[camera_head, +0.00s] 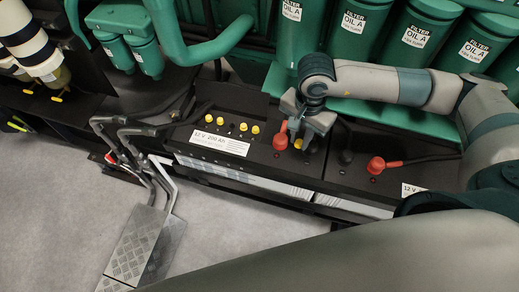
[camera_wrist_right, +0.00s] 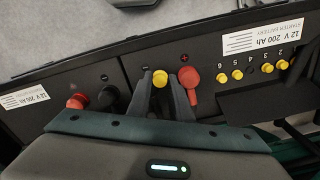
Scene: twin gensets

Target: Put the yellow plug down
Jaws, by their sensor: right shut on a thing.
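My right gripper (camera_head: 303,138) hangs over the near battery row, shut on the yellow plug (camera_head: 298,144). In the right wrist view the yellow plug (camera_wrist_right: 160,78) shows between the fingertips of the right gripper (camera_wrist_right: 161,88), beside a red terminal cover (camera_wrist_right: 189,78). Whether the plug touches the battery top cannot be told. The left battery (camera_head: 190,133) has several other yellow plugs (camera_head: 243,127) in a row, with a dark gap (camera_wrist_right: 252,70) at the number 4 position. My left gripper is not in view.
A second battery (camera_head: 350,176) stands to the right, with a black terminal cover (camera_head: 345,157) and a red one (camera_head: 377,165). Green oil filters (camera_head: 362,27) and pipes rise behind. The grey floor is clear.

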